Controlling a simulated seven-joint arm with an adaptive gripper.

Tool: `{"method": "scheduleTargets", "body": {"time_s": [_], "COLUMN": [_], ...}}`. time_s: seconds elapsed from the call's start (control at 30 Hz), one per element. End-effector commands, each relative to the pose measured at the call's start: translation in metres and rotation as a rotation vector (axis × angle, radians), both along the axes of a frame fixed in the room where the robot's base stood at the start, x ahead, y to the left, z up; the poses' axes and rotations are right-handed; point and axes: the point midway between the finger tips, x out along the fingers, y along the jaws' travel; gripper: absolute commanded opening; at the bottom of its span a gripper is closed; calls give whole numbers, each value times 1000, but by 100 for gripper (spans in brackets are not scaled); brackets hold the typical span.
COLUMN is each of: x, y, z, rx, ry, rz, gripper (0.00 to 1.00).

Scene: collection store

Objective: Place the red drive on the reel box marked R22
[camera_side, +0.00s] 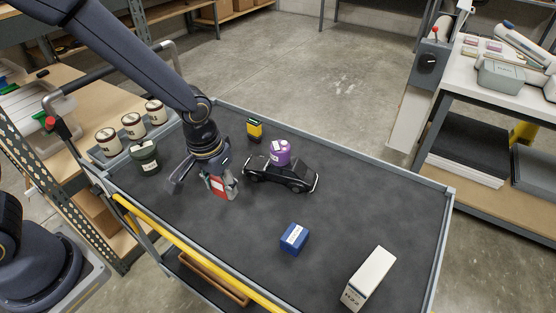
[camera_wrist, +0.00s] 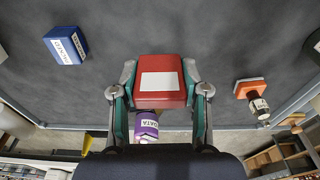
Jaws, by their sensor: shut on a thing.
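The red drive (camera_side: 219,187), with a white label, is held between the fingers of my gripper (camera_side: 222,184) on the left part of the dark cart top. In the wrist view the red drive (camera_wrist: 160,68) sits between both fingertips of my gripper (camera_wrist: 160,92). I cannot tell whether it touches the cart top. The reel box marked R22 (camera_side: 372,272) is a long white box at the front right of the cart, well apart from my gripper. Its top looks bare.
A blue box (camera_side: 294,239) lies between my gripper and the R22 box.

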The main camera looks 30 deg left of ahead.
Motion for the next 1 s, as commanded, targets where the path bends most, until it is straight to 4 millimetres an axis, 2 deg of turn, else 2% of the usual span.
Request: {"method": "scheduleTargets", "body": {"time_s": [0.17, 0.27, 0.3, 0.4, 0.5, 0.6, 0.77, 0.87, 1.0], "x": [4, -3, -9, -26, -45, -61, -76, -68, -43], "y": [-62, -110, -130, -175, -210, -234, -251, -263, -288], "z": [31, 56, 67, 90, 107, 117, 119, 112, 95], "rx": [-4, -4, -4, -3, -2, -1, 0, 1, 1], "ry": [-6, -6, -6, -4, -3, 0, 2, 3, 4], "rz": [-231, -397, -464, -608, -712, -778, -829, -836, -834], "gripper": [10, 10, 10, 10, 10, 10, 10, 10, 10]}}
